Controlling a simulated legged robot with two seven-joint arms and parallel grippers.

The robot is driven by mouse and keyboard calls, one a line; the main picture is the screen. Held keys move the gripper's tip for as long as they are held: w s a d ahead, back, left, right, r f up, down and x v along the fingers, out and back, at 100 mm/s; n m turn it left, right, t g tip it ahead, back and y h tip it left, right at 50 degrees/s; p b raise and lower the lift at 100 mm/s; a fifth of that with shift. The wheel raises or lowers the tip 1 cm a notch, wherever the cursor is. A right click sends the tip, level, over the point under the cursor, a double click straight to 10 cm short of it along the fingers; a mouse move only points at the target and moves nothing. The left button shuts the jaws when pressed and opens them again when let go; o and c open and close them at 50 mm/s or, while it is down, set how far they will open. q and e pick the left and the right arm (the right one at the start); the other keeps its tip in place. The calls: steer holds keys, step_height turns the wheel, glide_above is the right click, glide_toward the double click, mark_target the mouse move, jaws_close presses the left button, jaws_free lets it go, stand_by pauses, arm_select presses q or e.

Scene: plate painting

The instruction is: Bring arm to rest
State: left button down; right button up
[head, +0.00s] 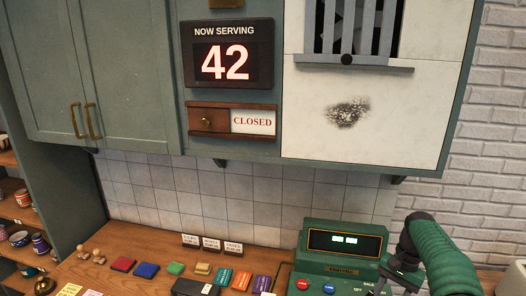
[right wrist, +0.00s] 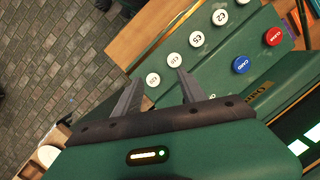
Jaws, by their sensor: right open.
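My right arm (head: 440,258) is green with a dark joint and reaches down at the lower right of the head view, beside the green register (head: 318,265). In the right wrist view my right gripper (right wrist: 160,77) has its two grey fingers apart, with nothing between them. The fingers point toward the register's row of white round buttons (right wrist: 196,39). I cannot tell how far above the buttons they are. My left gripper is not in view.
The register has a lit display, a red button (head: 303,284) and a blue button (head: 329,288). Coloured pads, stamps (head: 97,257) and small cards (head: 211,244) lie on the counter to the left. A cabinet with a "42" sign (head: 226,62) hangs above.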

steer(key=s+a+f+n+t+h+b, duration=0.1)
steer(key=s+a+f+n+b, duration=0.15)
steer(key=a, duration=0.35)
steer(key=s+a+f+n+t+h+b, duration=0.1)
steer(key=s+a+f+n+b, duration=0.1)
steer(key=s+a+f, duration=0.3)
steer(key=s+a+f+n+t+b, duration=0.2)
steer(key=s+a+f+n, duration=0.3)
steer(key=s+a, duration=0.3)
steer(key=shift+s+a+f+b, duration=0.35)
steer(key=shift+s+b, duration=0.4)
steer(key=shift+s, duration=1.45)
steer(key=shift+s+a+r, duration=0.1)
steer(key=shift+s, duration=0.05)
